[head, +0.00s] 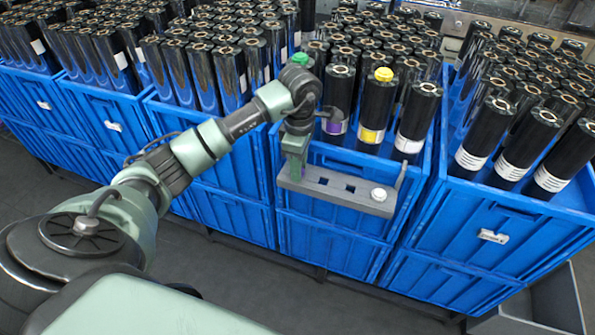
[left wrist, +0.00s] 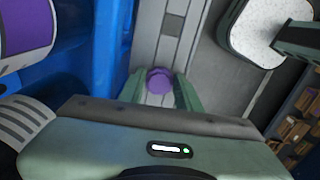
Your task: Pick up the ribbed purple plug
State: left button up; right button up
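The ribbed purple plug (left wrist: 158,80) shows in the left wrist view, at the near end of the visible part of a grey rail (left wrist: 168,35). My left gripper (left wrist: 159,88) has one green finger on each side of it, close against it. I cannot tell whether the fingers touch it. In the head view my left gripper (head: 293,170) points down at the left end of the grey rail (head: 335,194), and the fingers hide the plug. My right gripper is not in view.
The rail runs along a blue crate's front (head: 330,235), with square holes and a white plug (head: 378,194) at its right. Black rolls with purple (head: 334,126), yellow (head: 371,135) and white (head: 408,144) labels stand close behind. An open grey bin (head: 560,300) is at lower right.

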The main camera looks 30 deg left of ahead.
pick_arm(q)
grip_shut()
jog(key=shift+r, duration=0.15)
